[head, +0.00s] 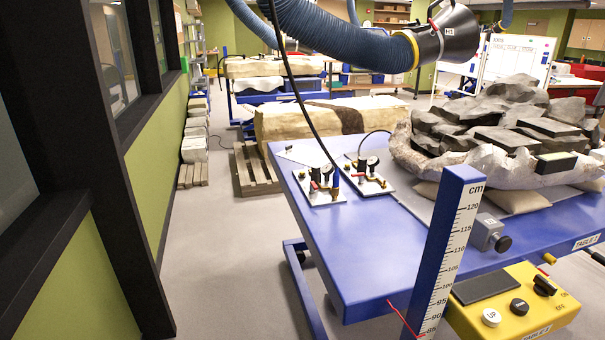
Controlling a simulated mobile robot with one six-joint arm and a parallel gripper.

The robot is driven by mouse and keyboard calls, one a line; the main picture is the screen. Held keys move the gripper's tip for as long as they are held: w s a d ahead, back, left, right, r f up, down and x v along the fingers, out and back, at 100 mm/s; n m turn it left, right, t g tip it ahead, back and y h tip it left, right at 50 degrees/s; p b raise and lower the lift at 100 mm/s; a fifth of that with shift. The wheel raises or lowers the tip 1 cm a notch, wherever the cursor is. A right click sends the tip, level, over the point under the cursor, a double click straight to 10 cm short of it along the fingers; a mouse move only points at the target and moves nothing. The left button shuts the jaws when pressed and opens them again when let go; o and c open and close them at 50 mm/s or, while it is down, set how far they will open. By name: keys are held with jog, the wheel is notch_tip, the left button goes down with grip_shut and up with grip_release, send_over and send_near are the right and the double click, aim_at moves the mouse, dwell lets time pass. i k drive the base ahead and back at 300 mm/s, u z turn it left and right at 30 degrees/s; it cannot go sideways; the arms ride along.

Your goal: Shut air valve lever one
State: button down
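Two small pale plates with air fittings lie on the blue table (372,262), near its far left corner. The left plate (318,197) carries dark round gauges, brass parts and a small red part that may be a lever. The right plate (378,187) carries similar fittings, also with a little red. Any number labels are too small to read, so I cannot tell which lever is number one or how either is set. My gripper is not in view.
A blue post with a centimetre scale (453,245) stands at the table's front edge. A yellow control box (515,310) hangs below. A jacketed rock (490,140) fills the table's right side. A blue extraction hose (340,35) hangs above. Grey floor (225,260) is open to the left.

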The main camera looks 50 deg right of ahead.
aim_at(313, 187)
jog(key=i, duration=0.7)
jog(key=u, duration=0.1)
jog(key=k, duration=0.2)
jog(key=u, duration=0.5)
jog(key=i, duration=0.7)
jog(key=z, duration=0.05)
